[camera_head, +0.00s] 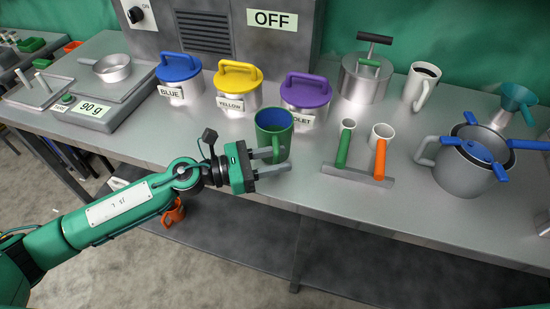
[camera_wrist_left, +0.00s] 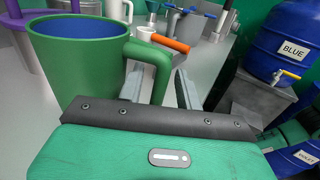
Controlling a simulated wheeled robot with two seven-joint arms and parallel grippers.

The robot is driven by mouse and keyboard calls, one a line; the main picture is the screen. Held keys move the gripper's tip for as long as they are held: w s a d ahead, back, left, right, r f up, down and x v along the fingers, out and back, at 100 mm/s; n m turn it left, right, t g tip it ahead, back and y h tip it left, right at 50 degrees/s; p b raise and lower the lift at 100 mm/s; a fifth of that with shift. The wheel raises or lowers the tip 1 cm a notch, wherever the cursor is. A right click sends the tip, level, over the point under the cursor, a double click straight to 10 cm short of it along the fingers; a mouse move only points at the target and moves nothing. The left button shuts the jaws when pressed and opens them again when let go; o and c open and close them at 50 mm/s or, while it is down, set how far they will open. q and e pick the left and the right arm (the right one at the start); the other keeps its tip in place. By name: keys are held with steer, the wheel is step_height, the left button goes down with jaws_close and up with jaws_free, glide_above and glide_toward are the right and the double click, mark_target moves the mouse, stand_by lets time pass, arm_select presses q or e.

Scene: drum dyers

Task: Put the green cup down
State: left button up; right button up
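The green cup (camera_head: 285,145) has a blue inside and is upright over the front part of the steel table, in front of the violet-lidded pot. It also shows large at the left in the left wrist view (camera_wrist_left: 75,75).
Pots with blue (camera_head: 178,67), yellow (camera_head: 238,76) and violet (camera_head: 305,90) lids stand behind the cup. A rack (camera_head: 357,175) with green- and orange-handled cups stands to the right, beside a grey pot (camera_head: 462,175). A scale (camera_head: 95,110) stands left; bare tabletop lies between.

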steer(key=shift+s, duration=0.2)
